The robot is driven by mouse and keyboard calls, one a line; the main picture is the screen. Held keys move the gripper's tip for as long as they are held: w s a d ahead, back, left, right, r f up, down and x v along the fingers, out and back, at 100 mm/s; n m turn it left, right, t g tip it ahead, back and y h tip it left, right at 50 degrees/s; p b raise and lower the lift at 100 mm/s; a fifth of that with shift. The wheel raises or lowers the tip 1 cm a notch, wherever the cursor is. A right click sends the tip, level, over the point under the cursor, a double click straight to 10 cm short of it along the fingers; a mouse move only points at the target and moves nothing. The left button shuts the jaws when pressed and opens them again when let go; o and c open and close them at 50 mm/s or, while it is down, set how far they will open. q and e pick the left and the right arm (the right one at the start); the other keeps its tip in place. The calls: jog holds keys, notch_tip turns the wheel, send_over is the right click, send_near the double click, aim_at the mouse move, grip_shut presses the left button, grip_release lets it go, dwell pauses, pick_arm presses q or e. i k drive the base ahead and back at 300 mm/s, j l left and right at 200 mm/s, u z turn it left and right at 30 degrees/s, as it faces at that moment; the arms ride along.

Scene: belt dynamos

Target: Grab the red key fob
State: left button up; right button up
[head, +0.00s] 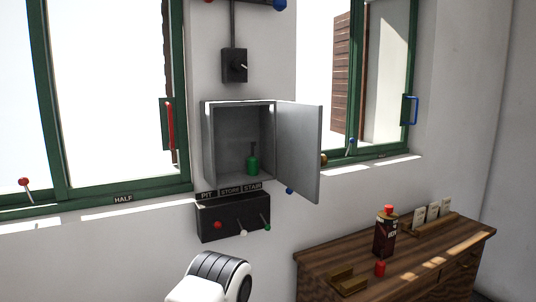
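No red thing in the head view can be told for certain as the key fob. A small red knob-like piece (218,225) is on the front of a black wall box (232,218), left of a white one (243,233) and a green one (266,226). A small red cylinder (380,268) stands on the wooden cabinet. A red ball on a pin (24,182) is at the left window. A white and black link of my arm shows at bottom centre. Neither gripper is in view.
An open grey wall cabinet (208,145) holds a green bottle (253,163); its door (300,150) sticks out rightward. Signs read PIT, STORE, STAIR. A dark red-capped bottle (385,237), wooden holders and white cards (432,211) occupy the wooden cabinet (320,260). Green-framed windows flank the wall.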

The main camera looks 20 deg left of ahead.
aim_at(380, 266)
jog(key=i+l+u, duration=0.15)
jog(key=u, duration=0.3)
jog(key=i+l+u, duration=0.15)
jog(key=u, duration=0.3)
jog(key=l+u, duration=0.3)
jog(key=u, duration=0.2)
jog(key=i+l+u, duration=0.1)
jog(key=l+u, duration=0.15)
jog(key=u, duration=0.2)
jog(key=l+u, duration=0.2)
jog(key=l, duration=0.85)
jog(key=k+l+u, duration=0.15)
jog(key=l, duration=0.95)
jog(key=l+z, duration=0.25)
jog(key=l, duration=0.2)
jog(key=i+l+z, duration=0.25)
jog(key=l, duration=0.15)
jog(key=k, duration=0.1)
